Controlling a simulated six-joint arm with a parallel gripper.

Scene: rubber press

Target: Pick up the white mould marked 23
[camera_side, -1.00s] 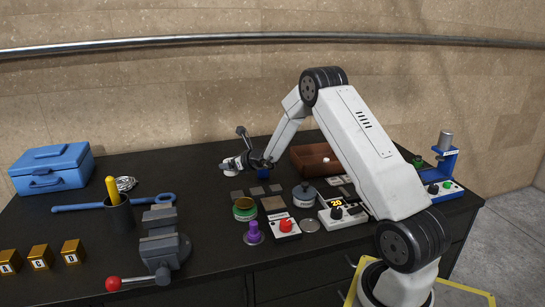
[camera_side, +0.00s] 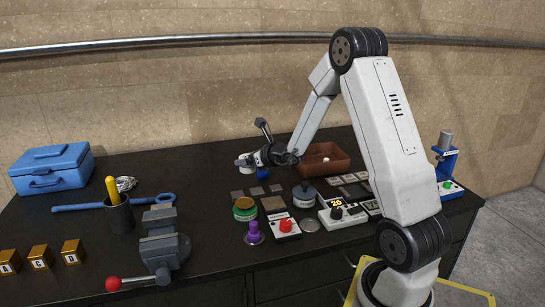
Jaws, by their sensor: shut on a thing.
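My gripper (camera_side: 253,160) is above the back middle of the dark bench, pointing left. It is shut on a small white piece (camera_side: 242,162) at its tip, which I take to be the white mould. The piece appears raised off the bench. The mark 23 cannot be read at this size, and the fingers hide part of the piece.
A blue object (camera_side: 262,174) stands just below my gripper. A brown tray (camera_side: 323,163) is to the right. Grey squares (camera_side: 256,191), a green tin (camera_side: 244,210), a grey pot (camera_side: 305,194) and a red-knobbed box (camera_side: 286,227) lie in front. The blue toolbox (camera_side: 50,170) is far left.

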